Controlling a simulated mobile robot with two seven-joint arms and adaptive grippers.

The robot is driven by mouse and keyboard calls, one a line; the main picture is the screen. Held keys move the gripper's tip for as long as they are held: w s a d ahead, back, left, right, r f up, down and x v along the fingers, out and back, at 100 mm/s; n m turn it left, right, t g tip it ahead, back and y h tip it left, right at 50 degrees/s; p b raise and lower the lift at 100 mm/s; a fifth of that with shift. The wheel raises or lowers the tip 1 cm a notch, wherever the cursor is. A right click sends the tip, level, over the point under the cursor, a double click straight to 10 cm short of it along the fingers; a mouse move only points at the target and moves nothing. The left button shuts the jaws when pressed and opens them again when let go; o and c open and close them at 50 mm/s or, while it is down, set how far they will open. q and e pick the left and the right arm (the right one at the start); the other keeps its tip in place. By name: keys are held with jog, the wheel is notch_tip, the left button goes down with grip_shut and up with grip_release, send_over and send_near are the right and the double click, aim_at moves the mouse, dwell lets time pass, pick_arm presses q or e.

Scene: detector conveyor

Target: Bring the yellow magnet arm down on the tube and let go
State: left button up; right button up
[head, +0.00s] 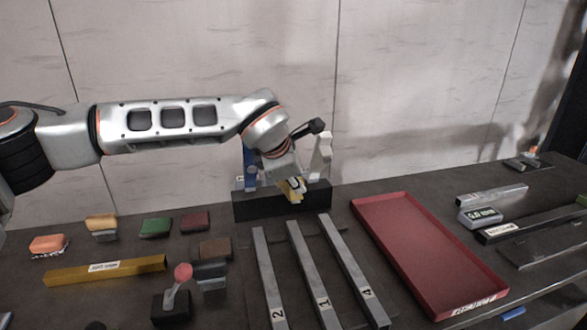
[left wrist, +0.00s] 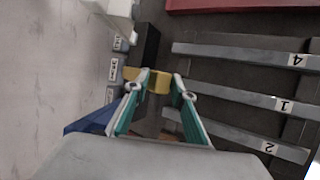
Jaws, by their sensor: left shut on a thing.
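The yellow magnet arm (head: 291,194) is at the black block (head: 262,208) at the back of the table. It also shows in the left wrist view (left wrist: 157,82). My left gripper (head: 297,184) reaches down over the block and is shut on the yellow arm; its two fingertips (left wrist: 167,84) sit on either side of it. Whether the yellow arm touches a tube cannot be told. Three grey square tubes marked 2 (head: 268,275), 1 (head: 311,270) and 4 (head: 352,265) lie side by side in front of the block. My right gripper is not in view.
A white post (head: 322,160) and a blue post (head: 250,170) stand at the block. A red tray (head: 361,205) lies right of the tubes. A long yellow bar (head: 105,270), several coloured blocks and a pink-knobbed lever (head: 183,272) are at left.

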pick_arm(q)
jog(key=shift+o, duration=0.2)
jog(key=shift+s+f, duration=0.25)
jog(key=shift+f, duration=0.25)
jog(key=shift+s+f, duration=0.2)
jog(key=shift+f, duration=0.3)
jog(key=o, duration=0.6)
jog(key=shift+c, duration=0.2)
jog(key=shift+o, duration=1)
jog(key=shift+w+f, duration=0.1)
jog(key=shift+w, duration=0.1)
jog(key=shift+s, duration=0.1)
jog(key=v, duration=1.2)
